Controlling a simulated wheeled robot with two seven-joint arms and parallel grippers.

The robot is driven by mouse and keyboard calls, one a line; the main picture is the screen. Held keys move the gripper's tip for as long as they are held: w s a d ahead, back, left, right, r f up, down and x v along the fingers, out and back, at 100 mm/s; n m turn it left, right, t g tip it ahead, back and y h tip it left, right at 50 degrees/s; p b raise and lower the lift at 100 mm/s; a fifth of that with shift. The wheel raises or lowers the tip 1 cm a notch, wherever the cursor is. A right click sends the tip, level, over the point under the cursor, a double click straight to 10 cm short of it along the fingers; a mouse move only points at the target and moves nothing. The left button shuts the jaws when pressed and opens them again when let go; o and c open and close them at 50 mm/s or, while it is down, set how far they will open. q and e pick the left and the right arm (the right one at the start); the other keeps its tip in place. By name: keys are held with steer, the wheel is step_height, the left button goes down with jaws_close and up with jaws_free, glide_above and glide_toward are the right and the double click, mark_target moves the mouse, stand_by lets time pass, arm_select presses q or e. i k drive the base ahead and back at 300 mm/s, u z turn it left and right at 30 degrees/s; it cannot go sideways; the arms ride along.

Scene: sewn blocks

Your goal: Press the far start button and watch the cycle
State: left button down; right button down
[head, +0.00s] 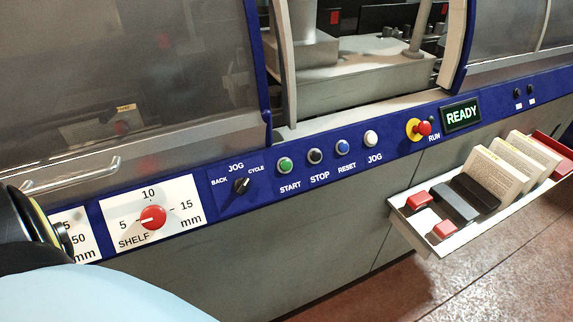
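The green start button (285,165) sits on the blue control strip (330,162) of the machine, above the label START. It is the only start button I see. Right of it are the black stop button (315,156), the blue reset button (342,147) and the white jog button (370,138). The display (461,116) reads READY. Nothing touches the buttons. A part of my arm shows at the lower left, well left of the start button. Neither of my grippers is in view.
A selector knob (241,185) and a red shelf knob (152,217) are left of the buttons. A red mushroom button (423,128) on yellow is at the right. A tray (440,238) with several blocks juts out at the right. The space before the buttons is free.

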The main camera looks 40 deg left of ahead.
mark_target(285, 166)
steer(key=z, duration=1.8)
steer(key=i, duration=0.9)
steer(key=u, duration=3.25)
